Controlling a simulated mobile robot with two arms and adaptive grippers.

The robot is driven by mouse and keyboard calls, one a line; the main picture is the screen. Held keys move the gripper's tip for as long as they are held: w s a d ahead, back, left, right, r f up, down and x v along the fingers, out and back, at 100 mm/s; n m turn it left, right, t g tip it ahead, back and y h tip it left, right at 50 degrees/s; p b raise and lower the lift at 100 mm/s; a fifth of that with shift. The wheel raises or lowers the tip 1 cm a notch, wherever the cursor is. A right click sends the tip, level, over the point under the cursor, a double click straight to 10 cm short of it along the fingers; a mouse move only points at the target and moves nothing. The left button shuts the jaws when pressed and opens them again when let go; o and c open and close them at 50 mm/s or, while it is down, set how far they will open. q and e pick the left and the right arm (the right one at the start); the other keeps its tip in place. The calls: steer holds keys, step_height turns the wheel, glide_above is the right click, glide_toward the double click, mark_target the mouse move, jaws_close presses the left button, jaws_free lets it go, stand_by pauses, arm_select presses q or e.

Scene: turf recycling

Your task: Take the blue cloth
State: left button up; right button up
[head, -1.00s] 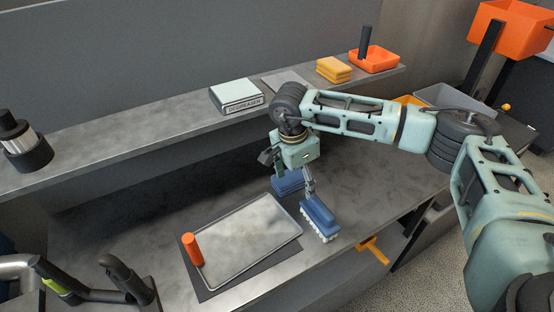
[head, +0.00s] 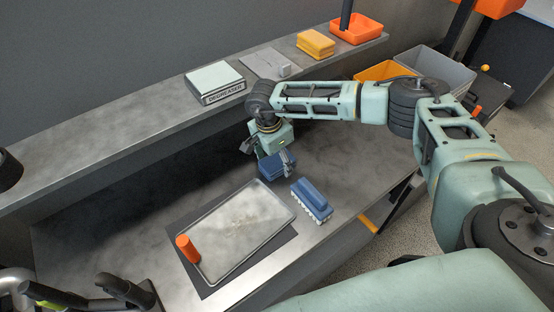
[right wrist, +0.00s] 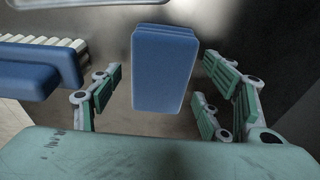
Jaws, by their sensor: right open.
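The blue cloth (head: 273,168) is a folded stack on the workbench, behind the brush and the tray. In the right wrist view the blue cloth (right wrist: 163,70) lies centred between the fingers. My right gripper (head: 268,157) is open and points down at the cloth, with a finger on either side of it as seen from the head. In the wrist view both fingers of my right gripper (right wrist: 160,85) stand apart from the cloth, with gaps left and right.
A blue brush (head: 312,199) with white bristles lies close beside the cloth; the brush also shows in the wrist view (right wrist: 35,80). In front are a metal tray (head: 238,232) and an orange cylinder (head: 187,248). A raised shelf (head: 130,128) runs behind, holding a degreaser box (head: 215,82).

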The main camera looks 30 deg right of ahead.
steer(key=shift+f, duration=0.3)
steer(key=c, duration=0.9)
arm_select(q)
steer(key=shift+w, duration=0.3)
arm_select(e)
steer(key=c, duration=0.3)
steer(key=shift+r, duration=0.2)
steer(key=shift+c, duration=0.2)
steer(key=shift+r+b, duration=0.3)
steer(key=shift+b, duration=0.05)
step_height(320, 180, up, 2)
steer(key=shift+w+r+b, duration=0.1)
steer(key=shift+r+b, duration=0.1)
steer(key=shift+b, duration=0.45)
arm_select(q)
step_height(320, 180, down, 5)
steer(key=b, duration=0.3)
steer(key=shift+w+d+f, duration=0.1)
steer(key=shift+f, duration=0.05)
arm_select(e)
steer(key=s+d+r, duration=0.5)
steer(key=s+r, duration=0.2)
steer(key=s, duration=0.4)
steer(key=shift+r, duration=0.4)
steer(key=shift+a, duration=0.1)
